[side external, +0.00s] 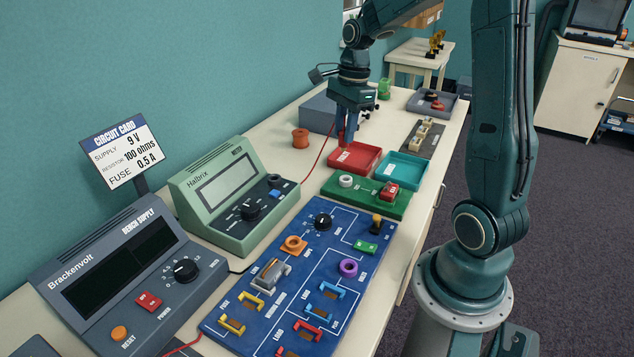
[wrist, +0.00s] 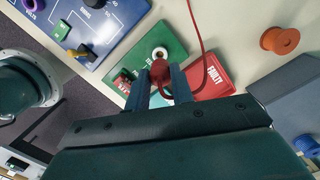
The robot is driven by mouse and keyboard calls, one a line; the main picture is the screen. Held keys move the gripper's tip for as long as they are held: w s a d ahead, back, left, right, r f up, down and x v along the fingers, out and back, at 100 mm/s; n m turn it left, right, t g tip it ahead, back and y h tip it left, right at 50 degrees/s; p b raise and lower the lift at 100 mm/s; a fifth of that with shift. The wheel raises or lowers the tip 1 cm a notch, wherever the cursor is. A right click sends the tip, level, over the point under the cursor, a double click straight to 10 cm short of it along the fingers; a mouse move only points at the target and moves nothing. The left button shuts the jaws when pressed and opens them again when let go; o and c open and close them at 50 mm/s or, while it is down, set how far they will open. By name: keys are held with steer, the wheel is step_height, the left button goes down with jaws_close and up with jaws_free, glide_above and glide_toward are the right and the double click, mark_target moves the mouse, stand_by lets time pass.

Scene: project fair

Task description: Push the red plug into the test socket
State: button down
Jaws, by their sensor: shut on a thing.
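My gripper (side external: 343,128) is shut on the red plug (wrist: 160,70), which sits between the two fingers in the wrist view. A thin red cable (wrist: 200,40) runs from the plug. In the side view the plug (side external: 341,138) hangs above the far left part of the red tray, and its tip is hard to make out. A white ring (side external: 346,181), which looks like the test socket, stands on the green board (side external: 362,199), nearer the camera than my gripper. In the wrist view the ring (wrist: 160,53) shows just beyond the plug. The plug and ring are apart.
The red tray marked FAULTY (side external: 375,156) and a teal tray (side external: 421,169) lie beside the green board. A red block (side external: 389,191) sits on that board. The blue circuit board (side external: 335,262) lies nearer. An orange spool (side external: 300,138) and grey box (side external: 318,113) stand behind.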

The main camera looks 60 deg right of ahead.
steer(key=shift+s+d+f, duration=0.15)
steer(key=shift+s+d, duration=0.1)
steer(key=shift+s, duration=0.2)
steer(key=shift+f, duration=0.15)
steer(key=shift+f, duration=3.4)
steer(key=shift+f, duration=0.9)
stand_by(0.8)
steer(key=c, duration=0.7)
jaws_free()
steer(key=shift+o, duration=0.2)
steer(key=shift+r, duration=0.1)
steer(key=shift+r, duration=3.9)
